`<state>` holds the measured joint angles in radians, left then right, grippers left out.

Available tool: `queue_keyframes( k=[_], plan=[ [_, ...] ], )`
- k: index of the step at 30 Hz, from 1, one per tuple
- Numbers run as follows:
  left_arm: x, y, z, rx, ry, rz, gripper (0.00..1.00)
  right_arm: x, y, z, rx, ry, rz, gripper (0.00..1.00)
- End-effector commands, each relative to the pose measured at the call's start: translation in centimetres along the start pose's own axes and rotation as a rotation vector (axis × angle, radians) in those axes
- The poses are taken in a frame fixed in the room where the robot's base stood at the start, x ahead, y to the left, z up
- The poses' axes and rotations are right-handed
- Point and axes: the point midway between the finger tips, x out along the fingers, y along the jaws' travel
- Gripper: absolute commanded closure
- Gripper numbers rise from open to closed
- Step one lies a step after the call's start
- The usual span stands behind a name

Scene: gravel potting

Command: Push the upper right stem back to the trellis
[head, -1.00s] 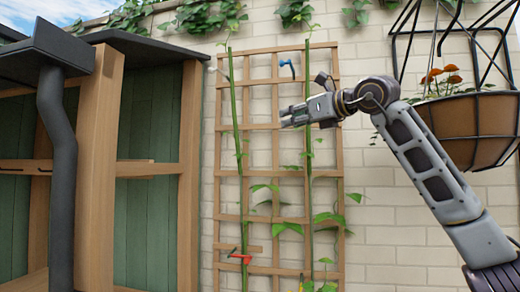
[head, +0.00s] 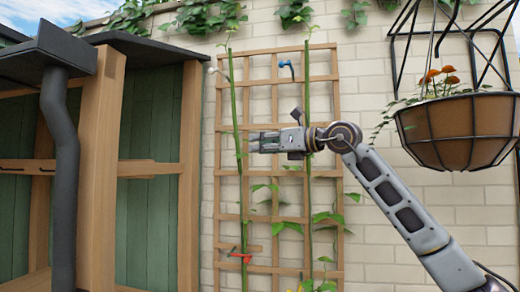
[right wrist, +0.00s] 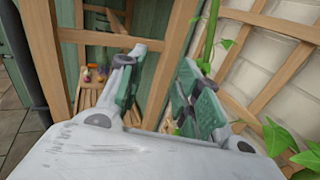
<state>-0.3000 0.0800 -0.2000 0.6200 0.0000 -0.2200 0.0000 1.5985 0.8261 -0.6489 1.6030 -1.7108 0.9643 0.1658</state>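The wooden trellis (head: 275,48) stands against the brick wall. Two tall green stems run up it, a left stem (head: 236,110) and a right stem (head: 308,85). The right stem's upper part shows above my right gripper (head: 262,141), whose wrist covers part of it. The gripper points left, with its fingertips between the two stems in the picture. In the right wrist view the fingers of the gripper (right wrist: 158,95) are apart with nothing held between them. A green stem (right wrist: 211,35) passes beyond the right finger; I cannot tell whether they touch. My left gripper is not in view.
A blue clip (head: 287,67), a white clip (head: 212,70) and a red clip (head: 240,257) are on the trellis. A hanging planter (head: 460,130) is at right. A wooden shed with a dark downpipe (head: 58,150) stands at left. The wall between trellis and planter is clear.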

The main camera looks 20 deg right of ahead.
Motion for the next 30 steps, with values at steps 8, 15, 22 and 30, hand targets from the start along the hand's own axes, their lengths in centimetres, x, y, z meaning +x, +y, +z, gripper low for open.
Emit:
queue_keyframes(
  k=[8,15,22,30],
  plan=[
    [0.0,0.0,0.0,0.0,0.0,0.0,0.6,1.0,0.5,-1.0,0.032,-0.009,0.037,0.66],
    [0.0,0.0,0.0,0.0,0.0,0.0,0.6,1.0,0.5,-1.0,0.033,-0.01,0.039,0.66],
    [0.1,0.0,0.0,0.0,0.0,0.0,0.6,1.2,0.8,-0.9,0.04,-0.018,0.049,0.88],
    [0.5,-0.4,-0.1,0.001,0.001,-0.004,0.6,2.9,4.7,0.6,0.131,-0.131,0.159,1.0]
  ],
)
